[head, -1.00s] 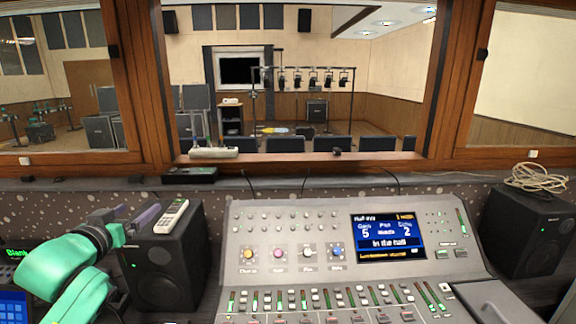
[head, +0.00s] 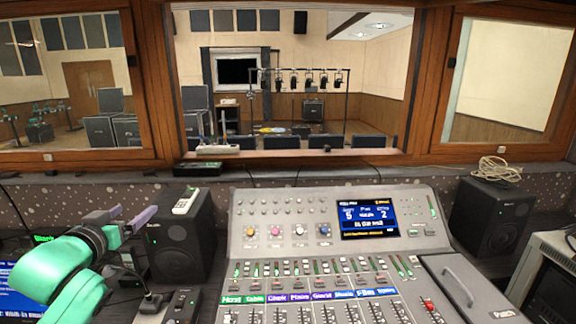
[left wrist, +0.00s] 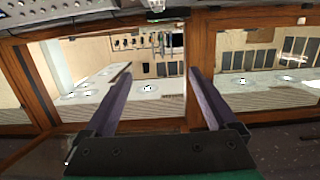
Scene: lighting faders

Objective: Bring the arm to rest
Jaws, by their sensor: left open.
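My left arm, with teal links, comes in at the lower left of the head view. Its gripper (head: 126,214) has purple fingers and is open and empty, beside the left black speaker (head: 180,245). In the left wrist view the two fingers stand well apart, with nothing between them (left wrist: 160,80). My right gripper shows in neither view. The lighting console (head: 330,262) is right of the arm, with rows of faders, coloured knobs and a lit screen (head: 368,218). The gripper is clear of the console.
A white remote (head: 185,201) lies on the left speaker. A wood-framed window (head: 290,155) looks onto a hall. A small black device (head: 181,306) sits near my arm.

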